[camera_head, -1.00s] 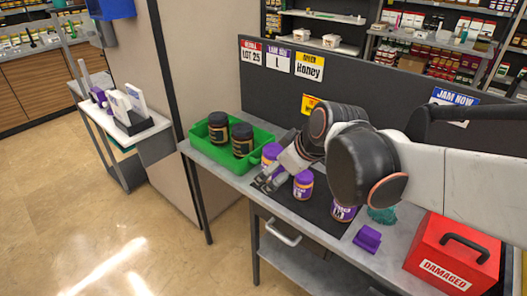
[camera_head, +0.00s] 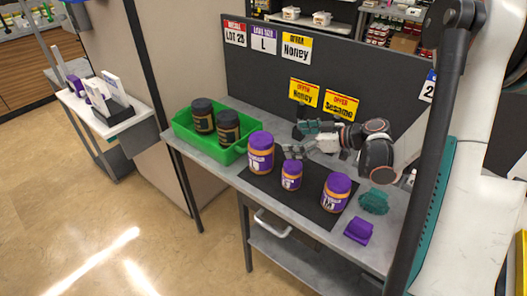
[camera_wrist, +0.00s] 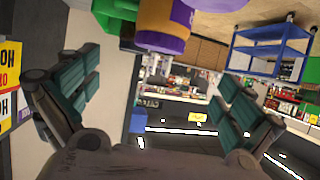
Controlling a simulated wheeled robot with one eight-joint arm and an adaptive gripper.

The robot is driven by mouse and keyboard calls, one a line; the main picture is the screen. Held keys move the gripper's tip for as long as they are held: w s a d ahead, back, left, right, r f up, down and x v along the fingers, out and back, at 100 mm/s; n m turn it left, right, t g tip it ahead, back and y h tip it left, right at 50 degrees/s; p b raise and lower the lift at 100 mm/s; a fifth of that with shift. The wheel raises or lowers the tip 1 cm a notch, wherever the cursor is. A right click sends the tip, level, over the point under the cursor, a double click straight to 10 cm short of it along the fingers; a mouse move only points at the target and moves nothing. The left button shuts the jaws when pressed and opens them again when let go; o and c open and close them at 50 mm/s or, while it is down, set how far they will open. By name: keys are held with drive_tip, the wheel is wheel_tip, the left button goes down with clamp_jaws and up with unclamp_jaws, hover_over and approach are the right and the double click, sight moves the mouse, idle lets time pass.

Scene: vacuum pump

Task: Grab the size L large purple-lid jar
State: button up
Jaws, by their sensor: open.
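Three purple-lid jars stand upright on a dark mat (camera_head: 262,185) on the grey table. The largest-looking jar (camera_head: 260,160) is at the left, by the green crate. The smallest jar (camera_head: 291,182) is in the middle, and another jar (camera_head: 334,200) is at the right. My gripper (camera_head: 298,138) is open and empty, behind the jars and just right of the left jar, pointing left. In the wrist view its teal fingers are spread wide, and a purple-lid jar (camera_wrist: 165,42) is cut off at the top edge. The gap between the fingertips (camera_wrist: 158,72) is empty.
The green crate (camera_head: 180,127) with two black-lid jars (camera_head: 228,128) stands at the table's left end. A purple object (camera_head: 358,231) and a teal object (camera_head: 373,201) lie right of the mat. A dark panel with signs rises behind the table.

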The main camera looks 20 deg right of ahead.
sight(268, 140)
drive_tip(key=shift+w+f, duration=0.15)
drive_tip(key=shift+f, duration=0.05)
drive_tip(key=b+x, duration=0.2)
drive_tip(key=x, duration=0.6)
drive_tip(key=b+x, duration=0.1)
drive_tip(key=x, duration=0.3)
drive_tip(key=shift+a+f+b, duration=0.2)
drive_tip(key=shift+f+b, duration=0.05)
drive_tip(key=shift+b, duration=0.15)
drive_tip(key=shift+w+a+f, duration=0.1)
drive_tip(key=shift+w+a, duration=0.2)
drive_tip(key=shift+w, duration=0.05)
drive_tip(key=shift+c, duration=0.6)
drive_tip(key=c, duration=2)
drive_tip(key=shift+c, duration=0.2)
